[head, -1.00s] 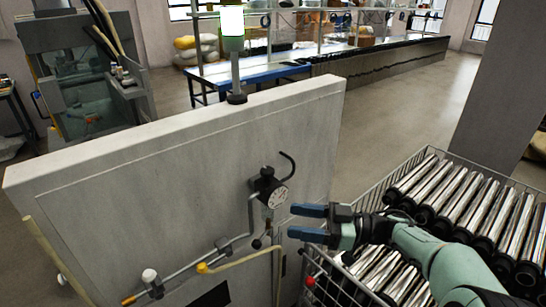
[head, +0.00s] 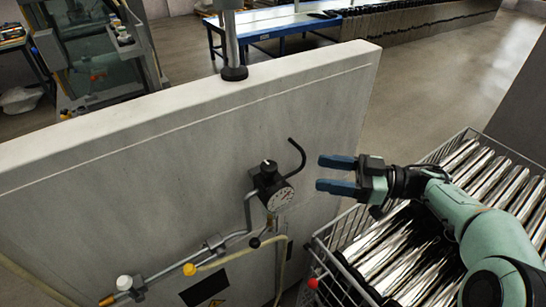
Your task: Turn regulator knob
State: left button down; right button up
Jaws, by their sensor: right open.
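The regulator is mounted on the face of the grey panel (head: 140,180). It has a black body with a black knob (head: 267,166) on top, which carries a pale mark, and a round white dial gauge (head: 281,198) in front. My right gripper (head: 327,174) is to the right of the regulator, level with it in the picture. Its two blue fingers point left toward the regulator, are spread apart, and hold nothing. A gap shows between the fingertips and the knob. My left gripper is not in view.
A black hooked tube (head: 298,152) rises beside the regulator, between it and my right gripper. Metal pipes with a yellow knob (head: 189,269) and a white knob (head: 124,283) run lower left. A wire basket of shiny tubes (head: 407,256) stands at the right below my arm.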

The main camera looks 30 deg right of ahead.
aim_at(269, 165)
jog(key=p+x, duration=0.2)
jog(key=x, duration=1.1)
jog(key=shift+s+a, duration=0.1)
jog(key=shift+a, duration=0.05)
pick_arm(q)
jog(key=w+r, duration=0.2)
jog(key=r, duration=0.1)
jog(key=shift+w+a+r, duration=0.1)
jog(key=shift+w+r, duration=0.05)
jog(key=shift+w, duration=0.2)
pick_arm(e)
jog(key=c, duration=0.9)
